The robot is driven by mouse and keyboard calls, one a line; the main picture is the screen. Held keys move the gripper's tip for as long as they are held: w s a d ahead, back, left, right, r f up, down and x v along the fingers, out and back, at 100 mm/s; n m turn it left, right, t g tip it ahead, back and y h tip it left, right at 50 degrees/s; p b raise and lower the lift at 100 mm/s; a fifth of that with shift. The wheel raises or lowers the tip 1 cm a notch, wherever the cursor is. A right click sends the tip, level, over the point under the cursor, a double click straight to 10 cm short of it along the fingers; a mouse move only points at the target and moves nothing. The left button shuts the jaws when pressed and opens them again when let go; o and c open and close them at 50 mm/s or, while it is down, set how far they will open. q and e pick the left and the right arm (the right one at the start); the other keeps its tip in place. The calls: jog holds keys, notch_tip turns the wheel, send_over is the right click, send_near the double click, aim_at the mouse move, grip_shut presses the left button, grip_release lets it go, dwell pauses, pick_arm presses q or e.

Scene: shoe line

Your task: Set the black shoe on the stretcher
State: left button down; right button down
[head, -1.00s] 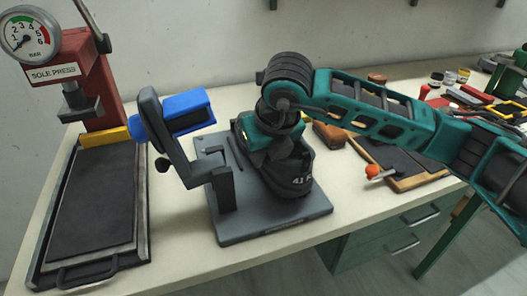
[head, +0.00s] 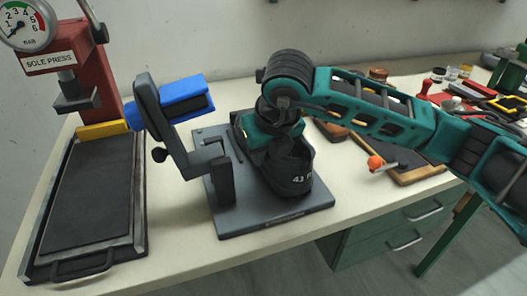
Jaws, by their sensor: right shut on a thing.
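The black shoe (head: 295,180), with a white "41" mark on its near end, is in my right gripper (head: 270,150). My right arm comes in from the right and covers much of the shoe's top. The gripper is shut on the shoe; the fingertips are mostly hidden. The stretcher has a dark grey base plate (head: 285,219), a dark upright bracket (head: 222,183) and a tilted arm with a blue block (head: 184,99). The shoe is over the plate, right of the bracket. I cannot tell whether its sole touches the plate. My left gripper is not in view.
A sole press (head: 58,62) with a dark pad (head: 88,195) stands at the left. To the right are a wood-edged board (head: 415,176), an orange ball-ended tool (head: 375,163) and several tools and jars. The bench front (head: 180,262) is clear.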

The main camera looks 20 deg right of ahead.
jog(key=c, duration=1.1)
grip_release()
jog(key=shift+o, duration=0.2)
jog(key=shift+f, duration=0.1)
